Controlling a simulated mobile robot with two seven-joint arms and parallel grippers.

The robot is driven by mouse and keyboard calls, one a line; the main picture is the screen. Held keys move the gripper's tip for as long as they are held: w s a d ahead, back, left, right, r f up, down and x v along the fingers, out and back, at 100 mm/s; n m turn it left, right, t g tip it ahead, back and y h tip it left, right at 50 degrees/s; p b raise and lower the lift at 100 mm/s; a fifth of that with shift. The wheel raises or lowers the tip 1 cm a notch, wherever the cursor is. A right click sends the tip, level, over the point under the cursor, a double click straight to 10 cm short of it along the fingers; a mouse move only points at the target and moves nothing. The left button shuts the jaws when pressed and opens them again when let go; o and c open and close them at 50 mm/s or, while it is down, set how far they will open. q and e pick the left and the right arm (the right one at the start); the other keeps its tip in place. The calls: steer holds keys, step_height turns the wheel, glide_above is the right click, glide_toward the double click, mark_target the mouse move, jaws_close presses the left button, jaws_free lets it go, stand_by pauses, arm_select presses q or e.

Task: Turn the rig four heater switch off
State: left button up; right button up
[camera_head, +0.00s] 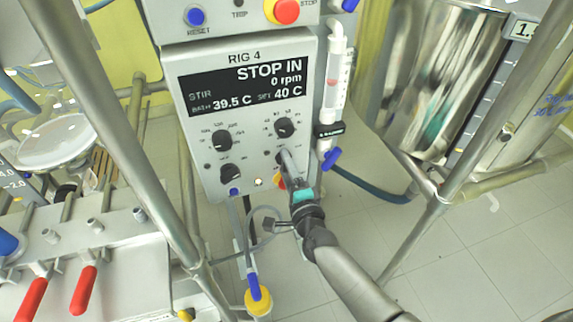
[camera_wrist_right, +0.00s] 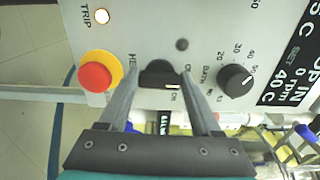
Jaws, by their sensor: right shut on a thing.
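The rig four control box (camera_head: 250,125) has a dark display reading "STOP IN", 0 rpm, bath 39.5 C and set 40 C. The heater switch (camera_wrist_right: 160,75) is a black knob with a white mark, beside a partly hidden label starting "HE". The mark points toward the lower right of the knob in the right wrist view; small lettering there is hard to read. My right gripper (camera_head: 284,156) reaches the lower right of the panel. In the right wrist view its two fingers (camera_wrist_right: 160,88) are closed on the knob's sides. My left gripper is not in view.
A red button on a yellow collar (camera_wrist_right: 97,75) sits close beside one finger. The bath knob (camera_wrist_right: 236,78) is on the other side. A lit trip lamp (camera_wrist_right: 102,16) shows nearby. Metal frame poles (camera_head: 120,130) and a flow tube (camera_head: 335,85) flank the box.

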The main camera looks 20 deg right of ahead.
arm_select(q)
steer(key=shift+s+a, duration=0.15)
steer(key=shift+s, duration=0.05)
arm_select(e)
steer(key=shift+n, duration=0.3)
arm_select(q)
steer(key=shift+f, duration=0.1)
arm_select(e)
steer(key=o, duration=1.4)
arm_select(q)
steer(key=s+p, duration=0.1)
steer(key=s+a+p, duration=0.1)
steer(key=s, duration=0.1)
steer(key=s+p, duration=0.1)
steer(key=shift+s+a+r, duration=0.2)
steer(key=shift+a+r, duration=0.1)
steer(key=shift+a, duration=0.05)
arm_select(e)
steer(key=s, duration=1.5)
steer(key=shift+s+d, duration=0.15)
steer(key=shift+d, duration=0.1)
